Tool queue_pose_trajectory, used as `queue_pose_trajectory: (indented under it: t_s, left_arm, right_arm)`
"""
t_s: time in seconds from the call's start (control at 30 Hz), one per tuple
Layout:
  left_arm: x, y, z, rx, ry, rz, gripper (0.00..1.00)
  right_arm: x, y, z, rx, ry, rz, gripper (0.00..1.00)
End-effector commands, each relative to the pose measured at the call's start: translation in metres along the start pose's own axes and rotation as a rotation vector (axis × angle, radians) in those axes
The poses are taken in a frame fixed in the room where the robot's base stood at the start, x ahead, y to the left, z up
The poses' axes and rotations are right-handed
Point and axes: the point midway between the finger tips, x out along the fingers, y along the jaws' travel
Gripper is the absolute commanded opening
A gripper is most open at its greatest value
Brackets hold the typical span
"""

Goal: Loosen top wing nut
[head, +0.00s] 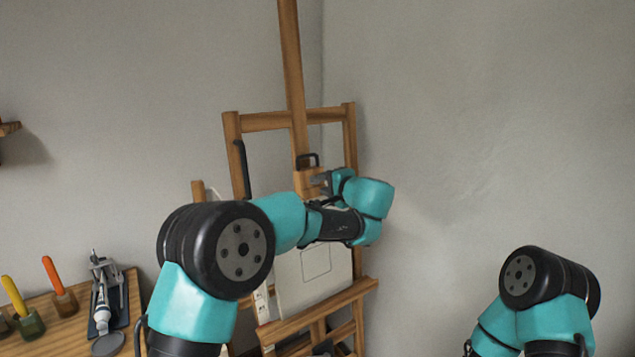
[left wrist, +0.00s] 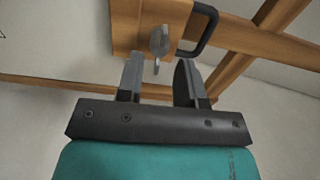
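The top wing nut (left wrist: 160,42) is a grey metal piece on the wooden block of the easel, seen in the left wrist view just beyond my fingertips. My left gripper (left wrist: 158,72) is open, with its two dark fingers apart and nothing between them that I can make out. In the head view my left gripper (head: 322,181) is at the easel's upper block (head: 308,181), and the wing nut is hidden there. Only part of my right arm shows at the lower right; its gripper is out of frame.
The wooden easel (head: 290,70) stands near the wall corner, holding a pale canvas (head: 315,283). A black handle (left wrist: 201,30) is beside the wing nut. A wooden table (head: 70,320) at left holds a dark tray (head: 123,305) and orange-handled (head: 50,270) and yellow-handled (head: 14,295) tools.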

Motion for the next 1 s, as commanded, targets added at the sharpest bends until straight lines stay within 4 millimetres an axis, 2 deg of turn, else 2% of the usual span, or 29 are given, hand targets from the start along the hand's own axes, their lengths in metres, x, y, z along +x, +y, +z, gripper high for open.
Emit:
queue_pose_trajectory:
  t_s: [0.53,0.87,1.0]
  left_arm:
    - [-0.042,0.000,0.000,0.001,0.001,0.000,0.34]
    - [-0.043,0.000,0.000,0.000,0.000,0.001,0.34]
    - [-0.039,0.011,0.001,0.008,0.003,0.033,0.34]
  right_arm:
    - [0.000,0.000,0.000,0.000,0.000,0.000,0.43]
    - [0.000,0.000,0.000,0.000,0.000,0.000,0.43]
    - [0.000,0.000,0.000,0.000,0.000,0.000,0.43]
